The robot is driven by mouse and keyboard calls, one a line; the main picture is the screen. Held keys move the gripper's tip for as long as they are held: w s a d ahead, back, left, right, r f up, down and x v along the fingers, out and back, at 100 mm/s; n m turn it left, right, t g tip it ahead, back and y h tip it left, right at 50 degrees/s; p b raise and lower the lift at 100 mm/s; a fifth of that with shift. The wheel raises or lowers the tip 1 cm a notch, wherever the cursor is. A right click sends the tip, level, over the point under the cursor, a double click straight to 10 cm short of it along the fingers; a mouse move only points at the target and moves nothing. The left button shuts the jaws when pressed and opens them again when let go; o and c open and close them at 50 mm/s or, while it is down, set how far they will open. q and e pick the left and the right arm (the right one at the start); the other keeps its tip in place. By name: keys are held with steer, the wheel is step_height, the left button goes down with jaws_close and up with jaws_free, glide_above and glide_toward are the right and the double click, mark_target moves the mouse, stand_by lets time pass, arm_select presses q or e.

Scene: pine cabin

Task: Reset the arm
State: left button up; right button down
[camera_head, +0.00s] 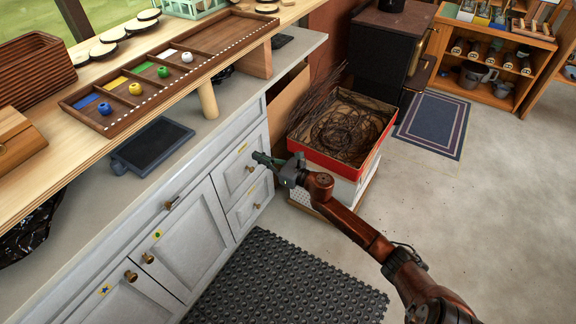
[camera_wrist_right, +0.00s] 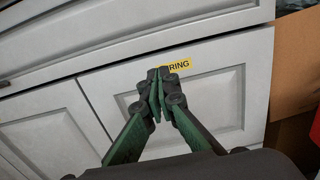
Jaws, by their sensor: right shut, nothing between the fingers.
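My right arm (camera_head: 355,228) reaches in from the lower right in the head view. Its right gripper (camera_head: 258,158) is in front of the grey cabinet's upper right drawer (camera_head: 238,168). In the right wrist view the green fingers of the right gripper (camera_wrist_right: 158,95) meet at their tips, shut and empty. I cannot tell whether the fingertips touch the drawer. My left gripper is not in view.
A red-rimmed box of dark twigs (camera_head: 340,130) stands just right of the gripper. A black rubber mat (camera_head: 290,285) lies below. The wooden counter (camera_head: 50,115) overhangs at left, with a tray (camera_head: 160,75) of coloured balls. Grey floor (camera_head: 480,210) is clear at right.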

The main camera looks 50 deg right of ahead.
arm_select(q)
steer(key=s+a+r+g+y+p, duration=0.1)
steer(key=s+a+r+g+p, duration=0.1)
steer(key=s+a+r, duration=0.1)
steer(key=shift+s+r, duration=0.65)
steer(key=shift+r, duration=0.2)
arm_select(e)
steer(key=s, duration=0.7)
steer(key=shift+d, duration=0.35)
